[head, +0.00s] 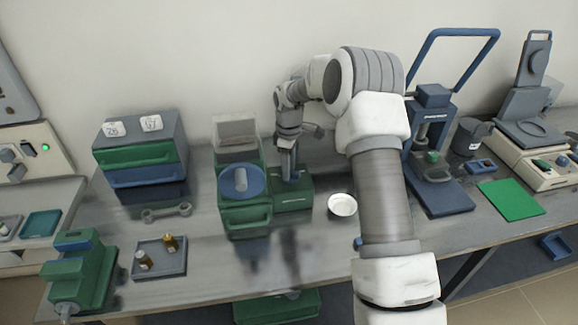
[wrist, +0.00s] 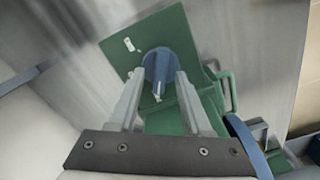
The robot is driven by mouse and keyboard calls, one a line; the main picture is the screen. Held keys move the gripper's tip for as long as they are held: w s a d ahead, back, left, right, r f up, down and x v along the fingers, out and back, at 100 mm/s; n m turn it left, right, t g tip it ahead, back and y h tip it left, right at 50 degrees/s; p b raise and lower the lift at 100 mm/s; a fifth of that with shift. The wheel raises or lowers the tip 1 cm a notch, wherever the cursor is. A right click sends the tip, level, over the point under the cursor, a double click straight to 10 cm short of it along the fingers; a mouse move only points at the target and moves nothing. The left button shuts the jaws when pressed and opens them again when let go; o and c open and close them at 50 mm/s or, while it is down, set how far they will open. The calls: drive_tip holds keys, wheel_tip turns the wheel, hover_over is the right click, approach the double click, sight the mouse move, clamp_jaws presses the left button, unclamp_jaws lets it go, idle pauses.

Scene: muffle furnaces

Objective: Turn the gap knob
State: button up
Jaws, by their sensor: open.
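A blue knob (wrist: 158,62) with a white mark sits on a green box (wrist: 183,28) in the wrist view. I take it to be the gap knob. My gripper (wrist: 161,74) is open, with one grey finger on each side of the knob. I cannot tell whether the fingers touch it. In the head view my gripper (head: 288,176) points down over the green box (head: 293,201), beside the green machine (head: 245,217) with a blue disc (head: 240,181) on top. The gripper mostly hides the knob there.
A white bowl (head: 342,205) stands right of the green box. A tray (head: 172,266) with two small bottles, a wrench-like tool (head: 167,212) and a drawer box (head: 140,155) lie to the left. A blue press (head: 437,190) stands right of my arm.

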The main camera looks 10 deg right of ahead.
drive_tip(key=shift+r, duration=0.1)
wheel_tip(320, 180, up, 17)
drive_tip(key=shift+r+p, duration=0.15)
drive_tip(key=shift+p, duration=0.2)
